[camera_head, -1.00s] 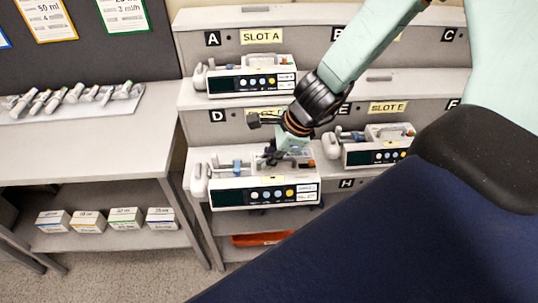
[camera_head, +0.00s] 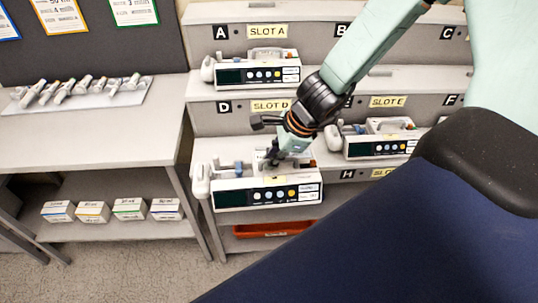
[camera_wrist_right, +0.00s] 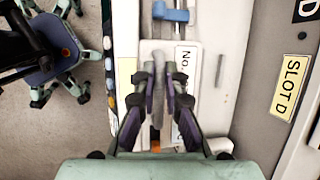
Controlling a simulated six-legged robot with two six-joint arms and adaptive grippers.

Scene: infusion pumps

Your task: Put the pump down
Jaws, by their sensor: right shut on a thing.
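My right gripper (camera_head: 272,158) is shut on the grey handle of a white infusion pump (camera_head: 240,198). The pump is upright, with a dark display and coloured buttons facing front. The label under the pump is hidden. My left gripper is not in view.
One pump (camera_head: 258,73) stands at slot A and another (camera_head: 375,144) near slot E, to the right of the held pump. An orange bin (camera_head: 275,228) is below. A side table (camera_head: 100,140) with syringes (camera_head: 75,92) stands left; boxes (camera_head: 130,209) sit on its lower shelf.

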